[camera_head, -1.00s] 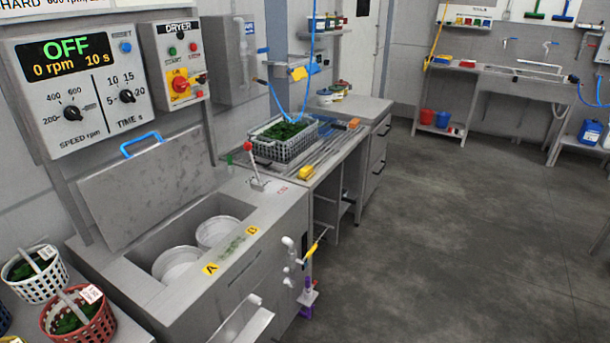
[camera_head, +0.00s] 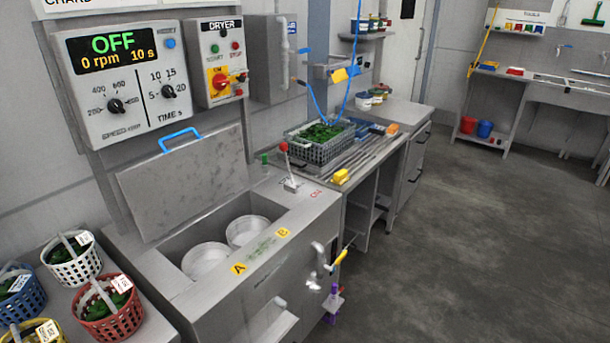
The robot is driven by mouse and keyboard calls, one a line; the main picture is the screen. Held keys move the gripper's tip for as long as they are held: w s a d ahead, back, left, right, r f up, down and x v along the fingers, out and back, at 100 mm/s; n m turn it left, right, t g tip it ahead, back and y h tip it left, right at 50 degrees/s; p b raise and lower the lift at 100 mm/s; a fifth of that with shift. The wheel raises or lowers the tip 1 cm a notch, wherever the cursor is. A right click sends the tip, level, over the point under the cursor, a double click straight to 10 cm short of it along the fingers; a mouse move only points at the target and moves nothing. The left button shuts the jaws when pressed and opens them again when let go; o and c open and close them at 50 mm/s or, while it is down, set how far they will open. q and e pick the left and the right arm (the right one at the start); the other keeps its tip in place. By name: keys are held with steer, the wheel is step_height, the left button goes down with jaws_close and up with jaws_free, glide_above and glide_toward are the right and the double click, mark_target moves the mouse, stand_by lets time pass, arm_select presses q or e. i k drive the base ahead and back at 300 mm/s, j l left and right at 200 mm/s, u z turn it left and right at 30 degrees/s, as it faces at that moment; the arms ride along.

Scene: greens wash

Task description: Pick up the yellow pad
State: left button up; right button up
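A small yellow block that looks like a pad (camera_head: 340,177) lies on the near edge of the steel draining counter (camera_head: 372,160), in front of the grey basket of greens. Another yellow piece (camera_head: 339,75) hangs at the wall rack above the counter. I cannot tell for certain which of the two is the pad. Neither of my grippers shows in the head view.
The dryer (camera_head: 215,310) stands in front with its lid (camera_head: 185,182) raised. A red-knobbed lever (camera_head: 284,147) rises near the counter. Baskets of greens, one red (camera_head: 112,322), stand at lower left. The floor (camera_head: 470,250) to the right is clear.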

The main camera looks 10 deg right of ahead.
mark_target(341, 177)
steer(key=i+l+u, duration=0.35)
steer(key=l, duration=0.25)
steer(key=i+l+u, duration=0.2)
steer(key=l, duration=0.15)
steer(key=l+u, duration=0.15)
steer(key=l, duration=0.15)
